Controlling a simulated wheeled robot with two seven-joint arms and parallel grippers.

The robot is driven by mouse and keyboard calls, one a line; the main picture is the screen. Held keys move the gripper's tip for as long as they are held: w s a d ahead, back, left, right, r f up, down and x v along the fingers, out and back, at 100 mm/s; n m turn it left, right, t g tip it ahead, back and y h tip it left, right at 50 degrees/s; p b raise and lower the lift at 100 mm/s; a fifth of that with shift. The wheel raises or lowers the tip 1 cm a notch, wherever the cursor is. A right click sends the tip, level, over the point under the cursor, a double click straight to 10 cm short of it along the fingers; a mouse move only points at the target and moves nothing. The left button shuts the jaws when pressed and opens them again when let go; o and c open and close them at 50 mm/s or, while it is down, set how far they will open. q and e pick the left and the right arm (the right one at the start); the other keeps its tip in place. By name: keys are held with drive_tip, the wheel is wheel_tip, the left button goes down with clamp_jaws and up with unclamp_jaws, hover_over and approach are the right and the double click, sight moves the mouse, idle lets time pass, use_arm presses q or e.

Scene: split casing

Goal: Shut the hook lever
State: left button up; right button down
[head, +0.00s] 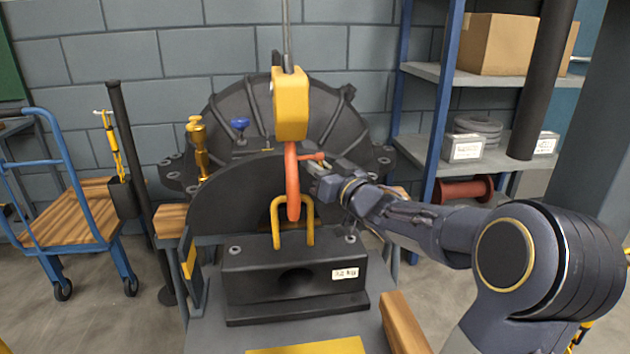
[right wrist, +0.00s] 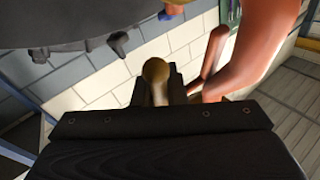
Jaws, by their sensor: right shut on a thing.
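The orange hook (head: 293,190) hangs below a yellow hoist block (head: 291,103). Its lower end overlaps the yellow loop (head: 309,222) on top of the black weight block (head: 297,264); I cannot tell if it is through the loop. The red hook lever (head: 312,156) sticks out to the right from the upper hook. My right gripper (head: 316,170) is shut on the lever, close to the hook's right side; the grip itself is partly hidden. In the right wrist view, the hook (right wrist: 265,50) is large at the right, beside the gripper (right wrist: 160,88). My left gripper is out of view.
A large dark round casing (head: 330,115) stands right behind the hook. Shelves (head: 480,78) stand at the right, a blue cart (head: 70,215) at the left.

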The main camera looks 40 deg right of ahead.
use_arm(q)
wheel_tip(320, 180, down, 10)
drive_tip(key=b, duration=0.7)
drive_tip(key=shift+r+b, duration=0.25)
drive_tip(key=shift+b, duration=0.15)
use_arm(e)
drive_tip(key=shift+w+d+r+n+t+y, duration=0.1)
drive_tip(key=shift+w+r+n+t+y, duration=0.1)
drive_tip(key=shift+n+t+y, duration=1.1)
drive_tip(key=shift+w+d+r+n+t+y, duration=0.2)
drive_tip(key=shift+n+t+y, duration=0.65)
drive_tip(key=shift+n+y, duration=0.95)
drive_tip(key=shift+w+r+n+t+y, duration=0.2)
drive_tip(key=shift+n+t+y, duration=0.9)
drive_tip(key=shift+n, duration=0.9)
drive_tip(key=c, duration=1.7)
unclamp_jaws()
drive_tip(key=shift+c, duration=0.2)
